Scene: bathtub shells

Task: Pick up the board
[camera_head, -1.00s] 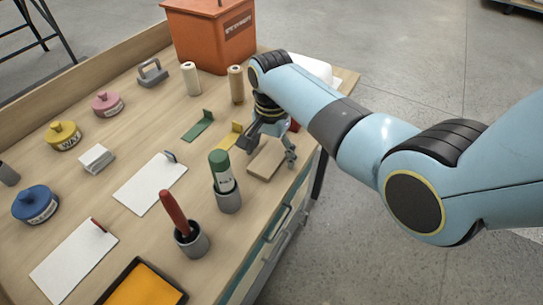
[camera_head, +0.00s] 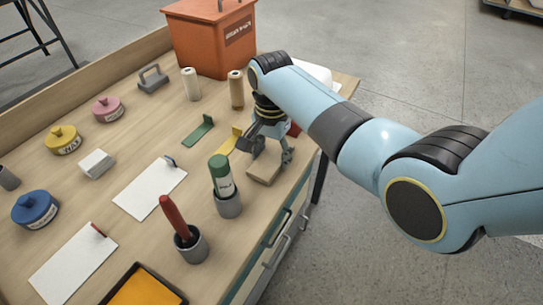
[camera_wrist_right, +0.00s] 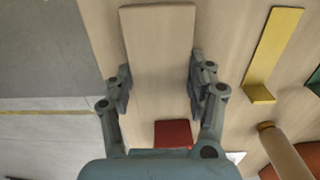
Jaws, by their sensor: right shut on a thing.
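The board (camera_head: 264,172) is a plain light-wood block near the table's front edge, at the far right of the tabletop. In the right wrist view the board (camera_wrist_right: 158,50) runs lengthwise between the fingers. My right gripper (camera_head: 267,154) is shut on the board, with one finger against each long side. It also shows in the right wrist view (camera_wrist_right: 158,88). The gripper hides part of the board in the head view. I cannot tell any gap between board and table. My left gripper is not in view.
A yellow angled piece (camera_head: 227,141) and a green one (camera_head: 198,131) lie left of the board. A red block (camera_wrist_right: 174,134) is close to the gripper. An orange bin (camera_head: 210,42) stands at the back.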

